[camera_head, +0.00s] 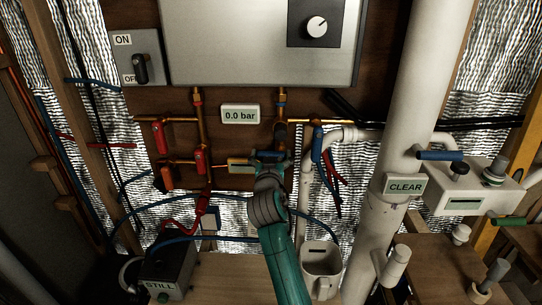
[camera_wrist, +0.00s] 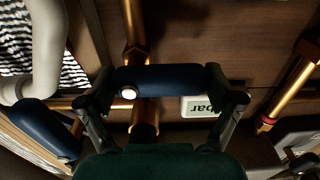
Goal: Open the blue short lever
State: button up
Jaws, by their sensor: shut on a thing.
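The blue short lever (camera_wrist: 160,79) lies level across a vertical copper pipe (camera_wrist: 134,35) in the wrist view, with a pale round bolt head near its left end. My gripper (camera_wrist: 162,90) has one finger at each end of the lever and is shut on it. In the head view my gripper (camera_head: 270,158) is at the pipes under the grey heater box, and mostly hides the lever.
A longer blue lever (camera_head: 318,143) hangs just right of my gripper; it also shows in the wrist view (camera_wrist: 45,128). Red levers (camera_head: 160,137) are to the left. The gauge (camera_head: 240,114) reads 0.0 bar. A white pipe (camera_head: 405,130) stands at right.

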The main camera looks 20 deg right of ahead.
jog(key=shift+f+n, duration=0.1)
jog(key=shift+n, duration=0.2)
jog(key=n, duration=0.2)
jog(key=f+n, duration=0.1)
jog(key=n, duration=0.4)
jog(key=f+n, duration=0.1)
jog(key=shift+s+d+n, duration=0.1)
jog(key=shift+d+n, duration=0.2)
jog(key=shift+n, duration=0.1)
jog(key=n, duration=0.4)
jog(key=shift+s+d+f+n, duration=0.1)
jog(key=shift+d+f+n, duration=0.2)
jog(key=shift+d, duration=0.1)
jog(key=shift+s+d+n, duration=0.1)
jog(key=shift+d+n, duration=0.1)
jog(key=shift+n, duration=0.75)
jog(key=shift+s+d+n, duration=0.1)
jog(key=shift+d+n, duration=0.1)
jog(key=shift+n, duration=1.05)
jog(key=o, duration=1.5)
jog(key=shift+f, duration=0.1)
